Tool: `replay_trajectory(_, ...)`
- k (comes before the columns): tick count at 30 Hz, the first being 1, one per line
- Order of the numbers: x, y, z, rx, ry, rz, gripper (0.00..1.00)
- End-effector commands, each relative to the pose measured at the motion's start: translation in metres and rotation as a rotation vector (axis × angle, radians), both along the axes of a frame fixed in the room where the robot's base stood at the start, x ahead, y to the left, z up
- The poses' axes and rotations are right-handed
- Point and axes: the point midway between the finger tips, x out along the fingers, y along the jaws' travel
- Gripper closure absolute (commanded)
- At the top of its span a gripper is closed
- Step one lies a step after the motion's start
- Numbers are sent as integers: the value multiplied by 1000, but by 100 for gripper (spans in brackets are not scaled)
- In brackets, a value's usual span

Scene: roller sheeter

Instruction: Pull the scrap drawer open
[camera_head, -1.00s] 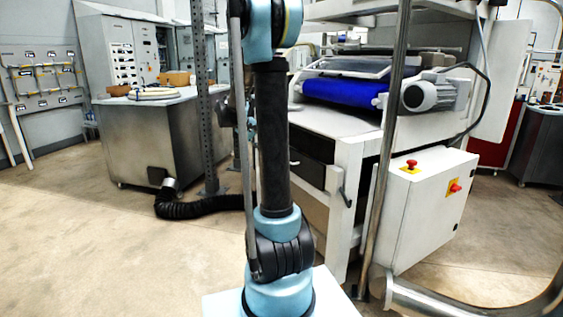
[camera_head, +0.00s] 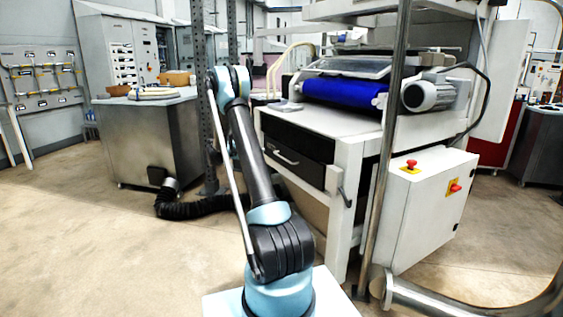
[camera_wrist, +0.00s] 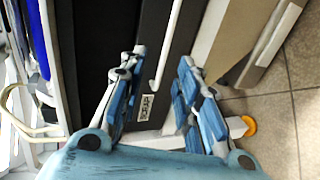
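The dark drawer front (camera_head: 297,138) is set in the pale machine frame below the blue roller, with a light bar handle (camera_head: 285,157) across it. In the wrist view the dark front (camera_wrist: 152,30) fills the upper middle, with the pale handle bar (camera_wrist: 167,52) and a small label (camera_wrist: 146,106). My gripper (camera_wrist: 161,58) is open, its blue fingers apart on either side of the handle in the picture. I cannot tell whether they touch it. In the head view my gripper is hidden behind my arm.
The machine's blue roller (camera_head: 345,91) and motor (camera_head: 428,95) sit above. A white control box (camera_head: 428,215) and metal post (camera_head: 384,150) stand at right. A black hose (camera_head: 195,208) lies on the floor at left. Floor in front is clear.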

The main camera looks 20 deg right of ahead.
Motion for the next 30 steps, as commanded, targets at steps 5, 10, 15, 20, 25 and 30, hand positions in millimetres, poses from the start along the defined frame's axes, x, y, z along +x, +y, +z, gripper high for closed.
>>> replay_trajectory(5, 19, 2, -26, -61, -5, 2, 70)
replay_trajectory(10, 25, 2, -36, -87, -7, 1, 70)
replay_trajectory(15, 28, -9, -39, -91, -7, -2, 70)
replay_trajectory(20, 32, -33, -44, -91, -8, -2, 70)
replay_trajectory(25, 38, -62, -50, -90, -7, -3, 70)
replay_trajectory(30, 44, -90, -56, -90, -7, -2, 70)
